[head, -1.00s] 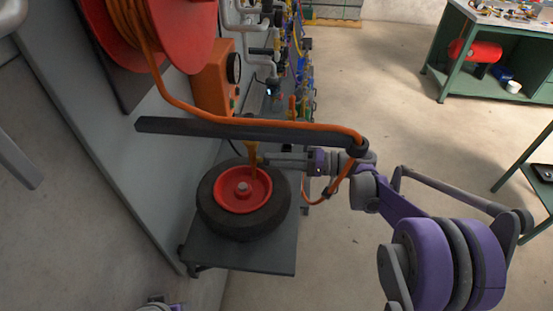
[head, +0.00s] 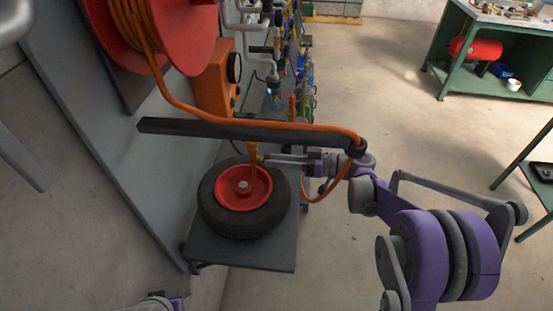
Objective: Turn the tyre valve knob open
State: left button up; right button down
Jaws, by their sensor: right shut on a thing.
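The tyre (head: 225,222), black with a red rim (head: 240,198), lies flat on a grey shelf. A yellow-orange upright piece (head: 253,168) stands at its far side, partly behind the dark bar. My right gripper (head: 264,160) reaches in from the right, its fingertips beside this piece, just above the tyre's far edge. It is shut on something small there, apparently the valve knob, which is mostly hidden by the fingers. I cannot tell the knob's turn angle.
A dark bar (head: 230,131) carrying an orange hose (head: 285,126) crosses above the gripper. An orange box (head: 213,85) and red reel (head: 185,35) are on the left wall panel. Pipes and gauges line the back. Green benches (head: 440,80) stand right; floor between is clear.

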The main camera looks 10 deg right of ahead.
jog(key=n, duration=0.7)
jog(key=shift+p, duration=0.3)
dwell(0.4)
jog(key=c, duration=0.5)
grip_release()
jog(key=shift+c, duration=0.2)
jog(key=shift+d, duration=0.1)
jog(key=v, duration=1)
jog(key=shift+s+d, duration=0.2)
jog(key=shift+d, duration=0.1)
jog(key=shift+f, duration=0.1)
